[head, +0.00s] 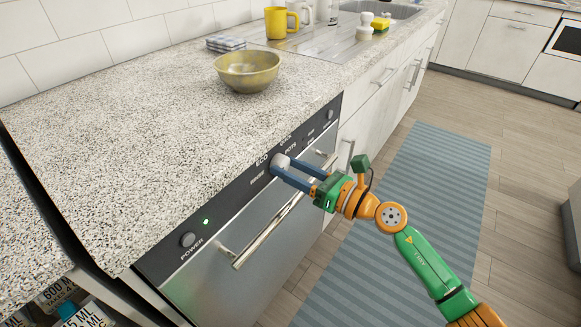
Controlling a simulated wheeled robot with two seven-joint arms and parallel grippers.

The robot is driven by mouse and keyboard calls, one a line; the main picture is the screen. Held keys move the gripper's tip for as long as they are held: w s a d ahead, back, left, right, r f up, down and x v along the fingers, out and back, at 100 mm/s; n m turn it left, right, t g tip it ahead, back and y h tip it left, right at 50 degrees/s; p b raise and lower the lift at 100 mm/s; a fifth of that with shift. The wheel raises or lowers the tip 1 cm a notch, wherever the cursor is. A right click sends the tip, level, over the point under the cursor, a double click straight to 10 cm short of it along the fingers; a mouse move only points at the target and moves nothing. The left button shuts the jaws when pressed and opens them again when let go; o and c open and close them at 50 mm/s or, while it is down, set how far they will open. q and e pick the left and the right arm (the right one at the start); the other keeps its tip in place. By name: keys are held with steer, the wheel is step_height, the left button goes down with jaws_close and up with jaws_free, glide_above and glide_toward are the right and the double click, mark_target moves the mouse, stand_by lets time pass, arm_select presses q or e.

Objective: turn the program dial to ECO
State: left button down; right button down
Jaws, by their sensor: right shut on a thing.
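The program dial (281,162) is a light grey knob on the dark control panel (225,200) of a steel-fronted dishwasher (240,262). The printed word ECO stands just above and left of the dial, with other labels around it. The pointer on the dial is too small to read. My right gripper (284,166) reaches in from the right and is shut on the dial, its blue fingers on either side. The gripper hides part of the panel and some labels. My left gripper is not in view.
The dishwasher's bar handle (270,230) runs just below the gripper. A power button (188,240) and a lit green light (206,222) are on the panel's left. A brass-coloured bowl (247,72) stands on the speckled counter (130,120) above. A striped blue mat (420,200) lies on the floor.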

steer(key=m+p, duration=0.1)
steer(key=m, duration=0.1)
steer(key=shift+r+m+p, duration=0.2)
steer(key=shift+m+p, duration=0.1)
steer(key=shift+p, duration=0.1)
steer(key=m+p, duration=0.1)
steer(key=m, duration=0.1)
steer(key=shift+m, duration=0.3)
steer(key=m+p, duration=0.2)
steer(key=m, duration=0.1)
steer(key=shift+f+m+p, duration=0.15)
steer(key=shift+m+p, duration=0.5)
steer(key=shift+m, duration=0.95)
steer(key=shift+c, duration=1.5)
jaws_free()
